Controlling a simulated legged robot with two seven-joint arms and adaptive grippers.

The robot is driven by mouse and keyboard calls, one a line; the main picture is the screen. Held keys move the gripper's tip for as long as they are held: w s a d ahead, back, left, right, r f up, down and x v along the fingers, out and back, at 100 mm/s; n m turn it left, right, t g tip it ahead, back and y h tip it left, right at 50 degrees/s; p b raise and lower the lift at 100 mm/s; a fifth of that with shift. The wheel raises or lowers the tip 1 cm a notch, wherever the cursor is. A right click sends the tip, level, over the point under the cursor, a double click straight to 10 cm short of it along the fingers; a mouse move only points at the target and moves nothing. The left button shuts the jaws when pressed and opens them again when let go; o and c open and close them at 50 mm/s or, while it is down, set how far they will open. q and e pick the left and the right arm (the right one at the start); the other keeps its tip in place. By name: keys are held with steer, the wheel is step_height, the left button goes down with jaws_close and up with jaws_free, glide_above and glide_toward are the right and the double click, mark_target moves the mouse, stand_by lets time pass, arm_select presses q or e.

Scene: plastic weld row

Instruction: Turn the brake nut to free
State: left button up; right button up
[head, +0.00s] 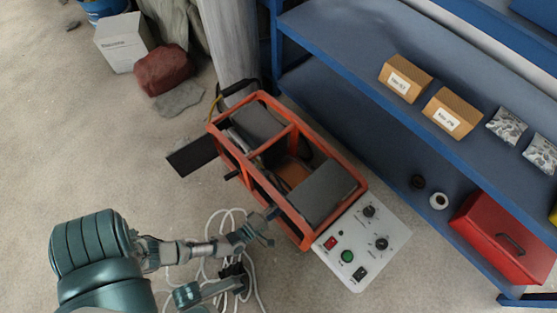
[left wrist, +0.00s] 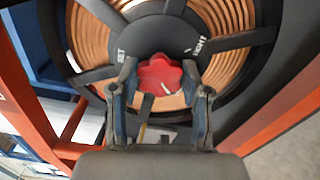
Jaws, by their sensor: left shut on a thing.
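The brake nut is a red lobed knob (left wrist: 160,76) at the centre of a dark hub in the left wrist view. My left gripper (left wrist: 161,88) is shut on it, one finger on each side. The white hub lettering reads "SET" at left and "IGHT" at right, partly covered. A small white mark shows on the knob's lower right. In the head view my left gripper (head: 262,230) reaches the near side of the orange-framed machine (head: 297,133); the nut is hidden there. What looks like my right gripper (head: 238,280) is lower, near white cable; its fingers are unclear.
A spool of copper-coloured wire (left wrist: 90,42) surrounds the hub behind dark spokes. A white control panel (head: 378,263) joins the machine's lower end. Loose white cable (head: 262,297) lies on the floor. A blue shelf (head: 345,75) stands close on the right. The floor at left is open.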

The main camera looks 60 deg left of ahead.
arm_select(q)
steer(key=shift+s+a+f, duration=0.15)
steer(key=shift+a+f, duration=0.05)
steer(key=shift+a, duration=0.05)
steer(key=o, duration=1.1)
steer(key=shift+o, duration=0.2)
steer(key=shift+d, duration=0.1)
steer(key=shift+d+r, duration=0.1)
steer(key=shift+d, duration=0.05)
